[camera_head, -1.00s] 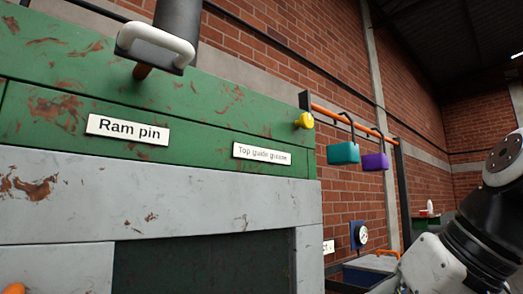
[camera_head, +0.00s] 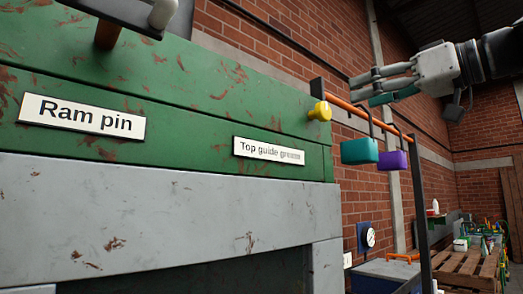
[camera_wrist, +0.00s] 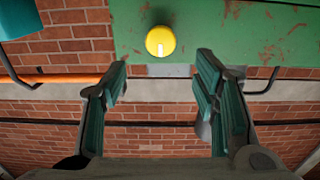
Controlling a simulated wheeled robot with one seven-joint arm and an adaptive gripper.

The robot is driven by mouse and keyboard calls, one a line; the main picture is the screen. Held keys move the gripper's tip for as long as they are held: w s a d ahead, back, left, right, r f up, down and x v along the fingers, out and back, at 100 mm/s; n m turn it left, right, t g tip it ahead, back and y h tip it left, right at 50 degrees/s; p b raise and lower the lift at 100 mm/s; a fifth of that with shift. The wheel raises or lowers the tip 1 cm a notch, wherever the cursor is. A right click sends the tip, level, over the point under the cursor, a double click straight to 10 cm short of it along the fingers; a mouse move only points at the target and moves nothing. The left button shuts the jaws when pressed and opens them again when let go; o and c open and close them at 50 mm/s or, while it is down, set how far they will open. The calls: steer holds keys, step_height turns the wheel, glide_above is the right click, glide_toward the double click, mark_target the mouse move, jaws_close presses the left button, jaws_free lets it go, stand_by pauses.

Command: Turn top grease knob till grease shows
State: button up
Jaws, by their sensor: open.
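The yellow grease knob (camera_head: 320,111) sticks out at the right end of the green machine beam (camera_head: 200,85), beside the label "Top guide grease" (camera_head: 268,150). No grease can be made out around it. My gripper (camera_head: 362,88) is in the upper right of the head view, to the right of the knob and apart from it. In the wrist view the knob (camera_wrist: 160,41) is at the top centre, beyond the gap between my two open fingers (camera_wrist: 160,75). Nothing is between the fingers.
A pallet (camera_head: 465,268) stands at lower right.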

mark_target(326, 109)
steer(key=p+x, duration=0.1)
steer(key=x, duration=0.8)
steer(key=shift+w+a, duration=0.15)
steer(key=shift+a, duration=0.05)
steer(key=c, duration=1.1)
